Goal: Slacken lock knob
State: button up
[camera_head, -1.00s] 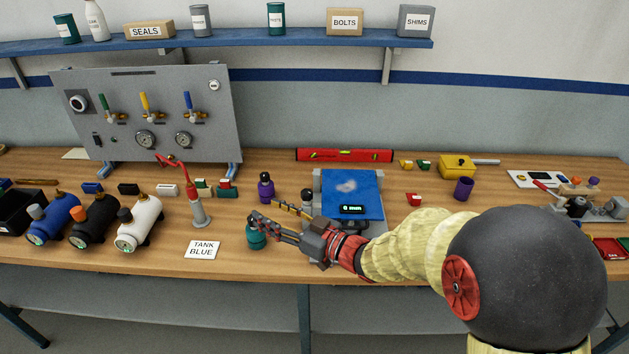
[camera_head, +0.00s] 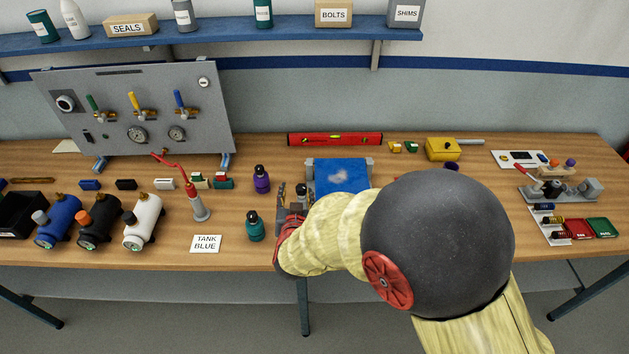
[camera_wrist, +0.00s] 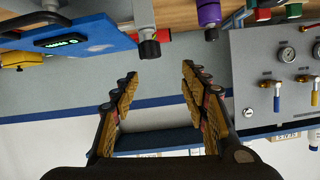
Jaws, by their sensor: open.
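A blue plate (camera_head: 340,174) sits in a grey fixture in the middle of the bench, partly hidden by my arm. A dark knob (camera_head: 301,190) stands at the fixture's left side; I take it for the lock knob. In the wrist view the dark knob (camera_wrist: 149,48) sits on a grey shaft beside the blue plate (camera_wrist: 85,32). My gripper (camera_wrist: 158,76) is open and empty, with the knob beyond its fingertips in that view.
A teal bottle (camera_head: 255,226) stands close left of my gripper, and a purple bottle (camera_head: 261,179) behind it. A red-handled stand (camera_head: 198,205) and the gauge panel (camera_head: 140,110) are further left. A red level (camera_head: 335,139) lies at the back.

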aim_at(301, 187)
jog(key=shift+n+g+h, duration=0.3)
jog(key=shift+n, duration=0.1)
jog(key=shift+s+d+f+b+x, duration=0.15)
jog(key=shift+f+b+x, duration=0.1)
jog(key=shift+x, duration=1.05)
jog(key=shift+d+f+b+x, duration=0.1)
jog(key=shift+d+b+x, duration=0.1)
jog(key=shift+x, duration=1.1)
jog(key=shift+s+d+f+b+x, duration=0.1)
jog(key=shift+f+b+x, duration=0.15)
jog(key=shift+x, duration=1.05)
jog(key=shift+c, duration=0.2)
jog(key=c, duration=1.1)
grip_shut()
